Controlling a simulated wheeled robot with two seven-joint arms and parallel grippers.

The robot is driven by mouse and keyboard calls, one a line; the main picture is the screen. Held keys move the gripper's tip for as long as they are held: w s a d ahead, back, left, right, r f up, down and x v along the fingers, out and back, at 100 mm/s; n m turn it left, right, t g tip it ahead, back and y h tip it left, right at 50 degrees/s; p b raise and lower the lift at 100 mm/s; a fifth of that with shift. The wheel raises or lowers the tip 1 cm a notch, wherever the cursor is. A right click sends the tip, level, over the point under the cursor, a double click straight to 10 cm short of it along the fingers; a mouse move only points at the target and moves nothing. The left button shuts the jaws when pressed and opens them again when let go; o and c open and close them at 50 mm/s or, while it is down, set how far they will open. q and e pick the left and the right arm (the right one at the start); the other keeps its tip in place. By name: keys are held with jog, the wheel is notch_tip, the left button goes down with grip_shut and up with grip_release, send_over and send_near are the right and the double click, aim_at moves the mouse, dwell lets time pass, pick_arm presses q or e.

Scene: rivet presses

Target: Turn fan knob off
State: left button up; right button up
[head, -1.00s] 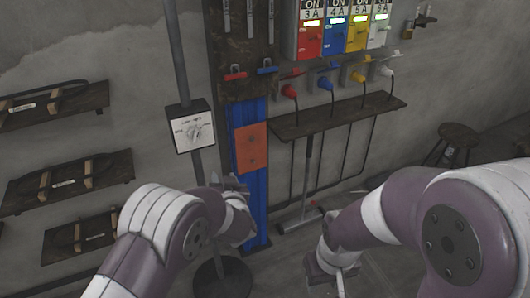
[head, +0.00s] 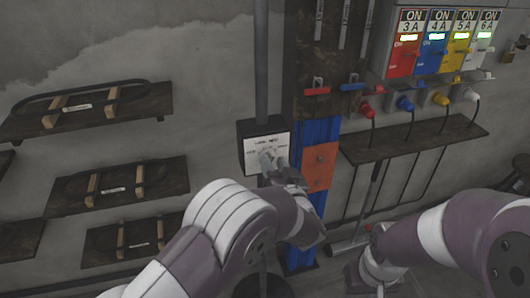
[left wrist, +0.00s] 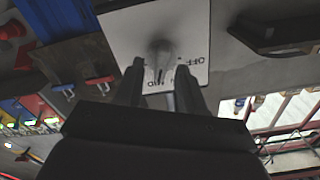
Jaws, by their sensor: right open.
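The fan knob is on a white plate on the front of a dark control box (head: 242,150), fixed to a grey vertical pipe on the wall. My left gripper (head: 271,160) is at the front of this box and partly covers the dial. In the left wrist view the grey knob (left wrist: 160,46) stands on the white plate (left wrist: 120,35), with printed marks around it. The two dark fingers (left wrist: 160,70) are apart, one on each side of the knob's near end. Contact cannot be told. My right gripper (head: 380,290) is low at the bottom edge, partly cut off.
Wall shelves (head: 135,185) with labelled handles are on the left. A blue post (head: 305,240) with an orange plate (head: 319,167) stands just right of the box. Coloured breakers (head: 437,45) and plugs are further right, above a narrow dark shelf (head: 415,140).

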pick_arm(q)
jog(key=shift+w+a, duration=0.1)
jog(key=shift+w, duration=0.15)
jog(key=shift+s, duration=0.1)
jog(key=shift+c, duration=1)
grip_shut()
pick_arm(e)
jog(key=shift+w+a, duration=0.15)
jog(key=shift+w, duration=0.1)
jog(key=shift+f, duration=0.2)
pick_arm(q)
jog(key=n+b, duration=0.5)
jog(key=n, duration=0.1)
jog(key=n+b, duration=0.5)
jog(key=n, duration=0.1)
jog(key=n+b, duration=0.5)
jog(key=n, duration=0.1)
jog(key=shift+s+a+f, duration=0.15)
jog(key=shift+a+f, duration=0.05)
jog(key=shift+a, duration=0.2)
pick_arm(e)
notch_tip(320, 180, down, 15)
pick_arm(q)
jog(key=shift+b, duration=0.3)
pick_arm(e)
jog(key=shift+f, duration=0.1)
